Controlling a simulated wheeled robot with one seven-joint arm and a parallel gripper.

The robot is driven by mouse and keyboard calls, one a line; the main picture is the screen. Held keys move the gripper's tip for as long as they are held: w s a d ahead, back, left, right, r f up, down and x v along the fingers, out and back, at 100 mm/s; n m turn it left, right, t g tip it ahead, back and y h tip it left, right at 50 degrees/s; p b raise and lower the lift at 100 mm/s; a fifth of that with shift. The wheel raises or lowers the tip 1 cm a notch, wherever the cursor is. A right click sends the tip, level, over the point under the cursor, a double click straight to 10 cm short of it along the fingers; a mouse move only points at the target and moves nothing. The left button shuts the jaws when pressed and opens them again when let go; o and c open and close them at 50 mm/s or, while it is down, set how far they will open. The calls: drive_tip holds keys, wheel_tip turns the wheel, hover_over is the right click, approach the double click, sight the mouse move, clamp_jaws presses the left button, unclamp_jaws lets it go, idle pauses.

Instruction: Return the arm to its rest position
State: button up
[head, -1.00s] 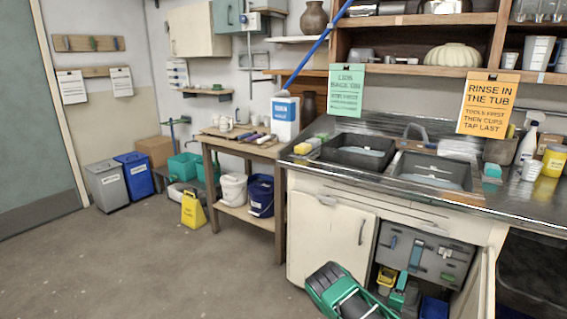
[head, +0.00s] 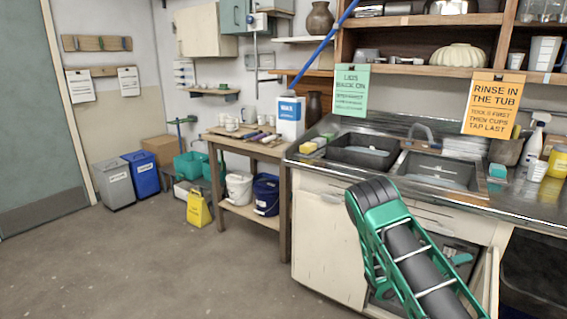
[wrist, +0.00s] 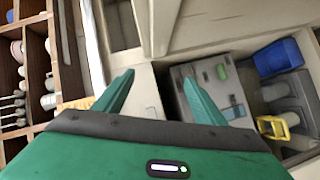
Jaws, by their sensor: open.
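My green arm (head: 405,245) rises from the bottom right in the head view, in front of the sink cabinet (head: 325,235). Its bend reaches up to near the counter edge. My gripper (wrist: 160,92) shows in the wrist view with its two teal fingers spread apart and nothing between them. Beyond the fingers is a grey caddy (wrist: 222,88) in the open cabinet. In the head view my gripper cannot be made out, and the arm hides much of the cabinet opening.
The steel counter (head: 400,195) with two sinks runs behind the arm. An open cabinet door (head: 488,285) stands to its right. The floor (head: 160,270) at left is clear.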

drive_tip(key=s+d+r+m+g+y, duration=0.1)
drive_tip(key=s+r+m+g+y, duration=0.25)
drive_tip(key=s+r, duration=0.4)
drive_tip(key=s+r+m+g+y, duration=0.25)
drive_tip(key=s+r+m, duration=0.2)
drive_tip(key=s, duration=0.55)
drive_tip(key=s+a+r+y, duration=0.4)
drive_tip(key=s+a, duration=0.6)
drive_tip(key=s, duration=0.3)
drive_tip(key=s+a+r+n+y, duration=0.1)
drive_tip(key=s+a+r+y, duration=0.4)
drive_tip(key=s+a, duration=0.5)
drive_tip(key=s+r, duration=0.2)
drive_tip(key=s, duration=0.1)
drive_tip(key=shift+s, duration=0.3)
